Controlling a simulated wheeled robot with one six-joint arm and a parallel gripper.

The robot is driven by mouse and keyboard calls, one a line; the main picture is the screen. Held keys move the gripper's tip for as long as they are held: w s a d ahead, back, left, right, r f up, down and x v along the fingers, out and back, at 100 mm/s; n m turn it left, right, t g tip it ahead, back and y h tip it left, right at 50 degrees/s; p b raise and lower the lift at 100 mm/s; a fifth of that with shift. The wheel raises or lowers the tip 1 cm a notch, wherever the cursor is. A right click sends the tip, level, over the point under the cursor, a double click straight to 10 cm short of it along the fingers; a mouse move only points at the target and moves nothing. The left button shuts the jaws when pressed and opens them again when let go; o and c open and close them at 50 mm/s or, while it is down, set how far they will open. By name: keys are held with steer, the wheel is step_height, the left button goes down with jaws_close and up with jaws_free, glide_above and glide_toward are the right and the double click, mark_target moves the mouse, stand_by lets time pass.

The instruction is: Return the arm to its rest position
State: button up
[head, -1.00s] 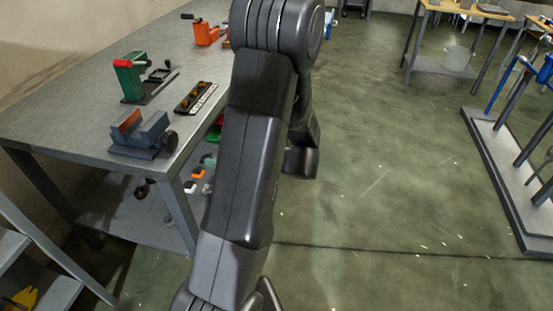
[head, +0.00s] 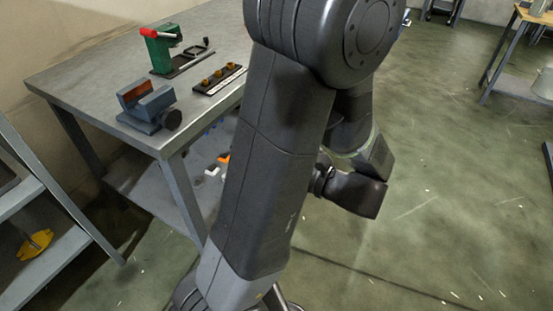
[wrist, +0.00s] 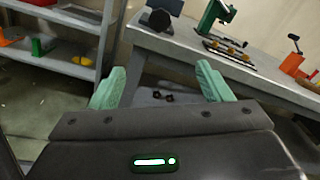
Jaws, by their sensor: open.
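My arm fills the middle of the head view, folded, with its wrist part hanging over the floor to the right of the workbench. My gripper (wrist: 158,88) shows in the wrist view with two pale green fingers spread wide apart. Nothing is between the fingers. In the head view the fingers are hidden behind or beyond my arm.
A metal workbench (head: 80,95) stands at the left with a blue vise (head: 148,108), a green press (head: 160,50) and a black strip with brass pieces (head: 219,78). A shelf unit (head: 60,250) is at the lower left. Open floor (head: 440,190) lies to the right.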

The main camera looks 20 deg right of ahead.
steer(key=shift+s+d, duration=0.2)
steer(key=shift+s, duration=0.15)
steer(key=shift+w, duration=0.15)
stand_by(0.3)
